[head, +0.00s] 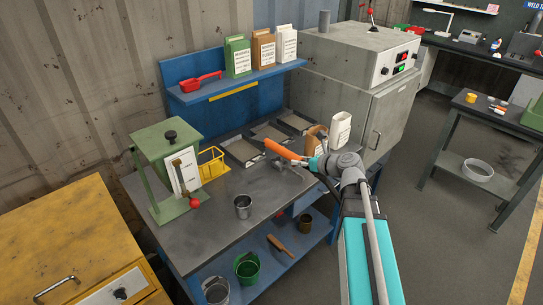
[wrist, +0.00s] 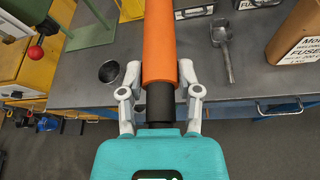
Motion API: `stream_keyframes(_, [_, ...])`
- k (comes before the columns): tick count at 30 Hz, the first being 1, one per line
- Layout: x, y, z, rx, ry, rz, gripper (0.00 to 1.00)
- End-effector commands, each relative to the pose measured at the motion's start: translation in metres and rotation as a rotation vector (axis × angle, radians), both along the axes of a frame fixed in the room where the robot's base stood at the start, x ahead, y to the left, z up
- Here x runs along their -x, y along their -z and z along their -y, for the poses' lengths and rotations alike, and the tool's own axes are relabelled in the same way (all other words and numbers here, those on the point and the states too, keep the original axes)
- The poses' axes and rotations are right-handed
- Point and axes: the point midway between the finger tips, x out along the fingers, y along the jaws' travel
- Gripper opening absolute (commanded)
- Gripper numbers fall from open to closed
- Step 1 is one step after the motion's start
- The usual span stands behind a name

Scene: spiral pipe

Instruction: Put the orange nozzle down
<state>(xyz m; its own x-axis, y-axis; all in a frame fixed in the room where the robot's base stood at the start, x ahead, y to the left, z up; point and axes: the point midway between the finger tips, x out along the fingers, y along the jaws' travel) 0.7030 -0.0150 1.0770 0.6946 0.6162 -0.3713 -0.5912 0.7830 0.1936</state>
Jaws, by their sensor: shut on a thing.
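The orange nozzle (head: 284,149) is a long orange tube with a black end, held out over the workbench in the head view. In the wrist view the nozzle (wrist: 160,45) runs up the middle of the picture, its black end (wrist: 160,101) nearest my palm. My gripper (wrist: 160,82) is shut on it, one grey finger on each side. In the head view my gripper (head: 306,161) is at the nozzle's right end, above the right part of the grey bench top (head: 215,215). The nozzle's far end is cut off in the wrist view.
A metal cup (head: 243,207) stands on the bench front. A metal scoop (wrist: 222,45) lies right of the nozzle. A green press (head: 170,165) and yellow basket (head: 212,164) stand left. Shallow trays (head: 243,152) lie behind. Brown (head: 315,140) and white bags (head: 340,130) are at right. The bench's middle is clear.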

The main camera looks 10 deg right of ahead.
Motion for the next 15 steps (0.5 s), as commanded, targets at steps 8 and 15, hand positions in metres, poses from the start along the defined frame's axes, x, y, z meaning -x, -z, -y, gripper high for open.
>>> stream_keyframes(8, [-0.029,0.046,0.001,-0.004,0.008,0.009,0.0])
stream_keyframes(15, [-0.046,0.068,0.0,-0.006,0.014,0.014,0.0])
